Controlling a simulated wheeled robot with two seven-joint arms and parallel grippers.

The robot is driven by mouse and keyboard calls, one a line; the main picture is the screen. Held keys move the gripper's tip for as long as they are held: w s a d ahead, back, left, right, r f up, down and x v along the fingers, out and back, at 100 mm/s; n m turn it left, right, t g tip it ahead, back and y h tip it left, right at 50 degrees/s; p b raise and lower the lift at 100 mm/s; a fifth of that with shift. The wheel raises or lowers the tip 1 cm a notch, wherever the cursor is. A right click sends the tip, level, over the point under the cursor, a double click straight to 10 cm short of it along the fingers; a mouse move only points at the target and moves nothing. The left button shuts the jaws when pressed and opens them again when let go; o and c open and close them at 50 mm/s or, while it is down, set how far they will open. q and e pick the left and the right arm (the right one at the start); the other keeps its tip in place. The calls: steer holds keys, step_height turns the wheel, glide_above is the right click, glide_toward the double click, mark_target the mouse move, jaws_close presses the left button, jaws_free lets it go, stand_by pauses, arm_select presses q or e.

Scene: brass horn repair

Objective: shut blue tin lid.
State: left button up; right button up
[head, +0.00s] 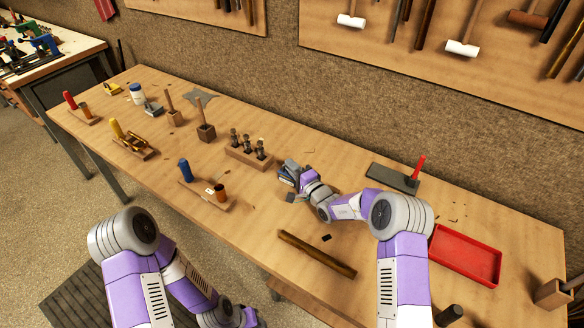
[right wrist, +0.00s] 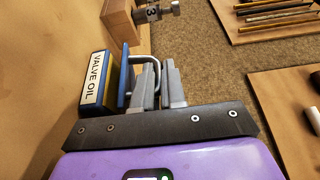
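The blue tin (head: 287,180), labelled "VALVE OIL", stands near the middle of the bench. In the right wrist view the tin (right wrist: 95,78) is at the left, and its blue lid (right wrist: 124,78) stands up beside it with a wire handle (right wrist: 153,58). My right gripper (head: 289,168) is at the tin. In the wrist view my right gripper's fingers (right wrist: 160,82) are close together, with the handle's bar between them. The gripper partly hides the tin in the head view. My left gripper's body (head: 250,318) shows at the bottom edge; its fingertips cannot be made out.
A wooden block with several valves (head: 248,158) stands just left of the tin. A dark wooden rod (head: 316,253) lies in front. A red tray (head: 466,254) and a dark plate (head: 393,179) with a red-handled tool (head: 416,172) are to the right. Bare bench lies between them.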

steer(key=shift+o, duration=0.8)
steer(key=p+v, duration=0.1)
steer(key=v, duration=0.6)
steer(key=shift+s+d, duration=0.15)
steer(key=shift+s, duration=0.15)
